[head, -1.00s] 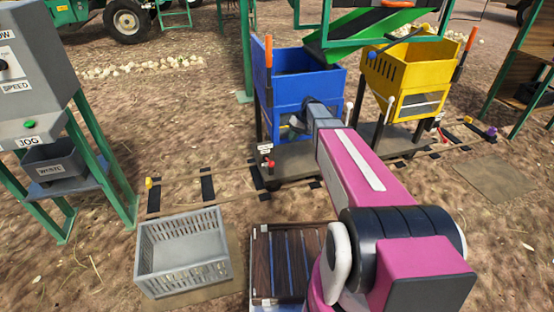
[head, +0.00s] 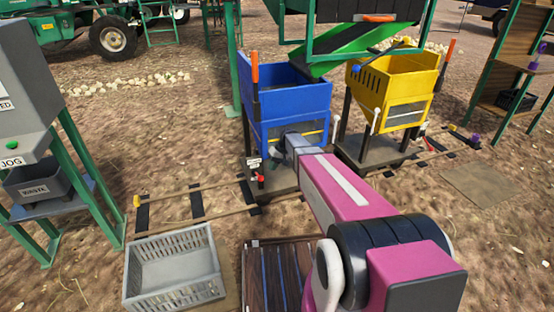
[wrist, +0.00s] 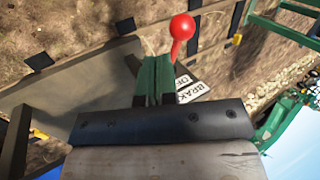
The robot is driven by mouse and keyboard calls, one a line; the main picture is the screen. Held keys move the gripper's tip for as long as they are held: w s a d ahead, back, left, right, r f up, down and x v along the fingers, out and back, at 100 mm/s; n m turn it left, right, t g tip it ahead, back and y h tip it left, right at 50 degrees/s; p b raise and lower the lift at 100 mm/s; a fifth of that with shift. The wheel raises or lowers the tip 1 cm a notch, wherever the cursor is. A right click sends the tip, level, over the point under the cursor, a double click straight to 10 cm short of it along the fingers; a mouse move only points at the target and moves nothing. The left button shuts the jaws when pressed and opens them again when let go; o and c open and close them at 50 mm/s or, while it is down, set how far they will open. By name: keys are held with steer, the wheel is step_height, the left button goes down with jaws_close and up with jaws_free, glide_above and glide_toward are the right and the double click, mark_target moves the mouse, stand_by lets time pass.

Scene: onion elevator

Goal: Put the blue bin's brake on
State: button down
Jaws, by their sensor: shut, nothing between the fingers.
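The blue bin (head: 292,103) stands on a dark wheeled cart on the rails. A red-knobbed lever (head: 260,180) is at the cart's left front, below a small white label (head: 253,163). In the wrist view the red ball knob (wrist: 183,27) stands on a thin red stem, with the label (wrist: 195,89) reading "BRAKE" and partly hidden behind my fingers. My gripper (wrist: 156,62) is shut and empty, its green fingers just left of the knob in that view; contact with the stem cannot be told. In the head view my gripper (head: 281,152) is by the bin's lower front, its fingertips hard to make out.
A grey crate (head: 172,268) and a slatted dark platform (head: 255,275) are in front. A control stand (head: 30,90) is at left. Bare ground lies left of the rails.

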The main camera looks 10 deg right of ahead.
steer(key=shift+s+a+f, duration=0.3)
steer(key=shift+a+f, duration=0.45)
steer(key=shift+a, duration=0.1)
steer(key=shift+s+a+f, duration=0.25)
steer(key=shift+a+f, duration=0.45)
steer(key=shift+a, duration=0.15)
steer(key=shift+s, duration=0.1)
step_height(320, 180, down, 10)
steer(key=s+n+t+y, duration=0.1)
steer(key=s+t, duration=0.1)
steer(key=t, duration=0.4)
steer(key=shift+s+d+n+t+y, duration=0.25)
steer(key=shift+d+n+t+y, duration=0.05)
steer(key=shift+d+n+y, duration=0.1)
steer(key=shift+r, duration=0.2)
steer(key=shift+r, duration=0.7)
